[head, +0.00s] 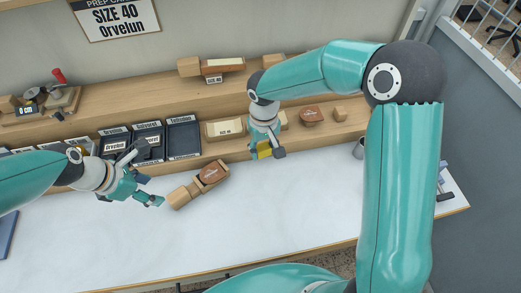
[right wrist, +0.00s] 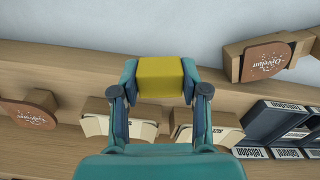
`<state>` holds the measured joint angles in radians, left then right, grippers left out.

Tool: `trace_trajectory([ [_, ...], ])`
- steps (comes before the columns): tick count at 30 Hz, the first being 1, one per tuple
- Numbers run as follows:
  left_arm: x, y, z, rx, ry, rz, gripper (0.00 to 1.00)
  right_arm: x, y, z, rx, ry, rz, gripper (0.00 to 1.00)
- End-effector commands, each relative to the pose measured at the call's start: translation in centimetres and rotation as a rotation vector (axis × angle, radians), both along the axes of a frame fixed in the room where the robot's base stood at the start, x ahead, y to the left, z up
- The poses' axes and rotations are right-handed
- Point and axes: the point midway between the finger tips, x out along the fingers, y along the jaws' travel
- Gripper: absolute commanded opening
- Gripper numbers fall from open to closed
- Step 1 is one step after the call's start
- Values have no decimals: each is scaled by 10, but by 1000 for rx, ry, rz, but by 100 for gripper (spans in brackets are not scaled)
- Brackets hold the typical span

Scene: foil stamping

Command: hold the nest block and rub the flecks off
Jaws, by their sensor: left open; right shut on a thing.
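The nest block (head: 181,197) is pale wood and lies on the white worktop, left of centre. A brown piece (head: 213,173) with light marks lies on its right end; pale lettering shows on it in the right wrist view (right wrist: 266,59). Flecks are too small to tell from the lettering. My left gripper (head: 150,189) is open and empty, just left of the block and apart from it. My right gripper (head: 265,152) is shut on a yellow block (right wrist: 160,79), held up and to the right of the nest block, not touching it.
Black labelled trays (head: 148,142) stand on the low shelf behind. Another wooden block with a brown piece (head: 311,115) and cream-labelled blocks (head: 225,130) stand along it. A grey cup (head: 358,149) is at the right. The worktop's front middle (head: 270,215) is clear.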

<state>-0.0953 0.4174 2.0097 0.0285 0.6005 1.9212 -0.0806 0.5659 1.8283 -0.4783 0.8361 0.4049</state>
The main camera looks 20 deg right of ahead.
Motion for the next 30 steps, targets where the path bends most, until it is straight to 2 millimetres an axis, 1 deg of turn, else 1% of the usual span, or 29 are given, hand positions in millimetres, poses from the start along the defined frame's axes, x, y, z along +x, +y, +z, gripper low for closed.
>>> trace_trajectory([
  [1, 0, 0, 0, 0, 0, 0, 65, 3, 11, 11, 0, -6, 20, 5],
  [5, 0, 0, 0, 0, 0, 0, 65, 8, 46, 44, 1, -8, 80, 5],
  [9, 0, 0, 0, 0, 0, 0, 65, 9, 100, 83, 1, -7, 173, 5],
  [12, 0, 0, 0, 0, 0, 0, 65, 7, 133, 104, 0, -4, 231, 5],
  [15, 0, 0, 0, 0, -1, 0, 65, 3, 157, 117, 0, -2, 281, 5],
  [19, 0, 0, -2, 0, 0, 1, 65, -4, 172, 122, 0, 0, 318, 5],
  [23, 1, -3, -9, 0, 2, 0, 65, -5, 176, 124, 0, 0, 326, 5],
  [26, 2, -8, -20, 1, 4, 0, 65, -5, 175, 123, 0, 0, 325, 5],
  [30, 4, -16, -43, 0, 5, -1, 65, -5, 175, 123, 0, 0, 325, 5],
])
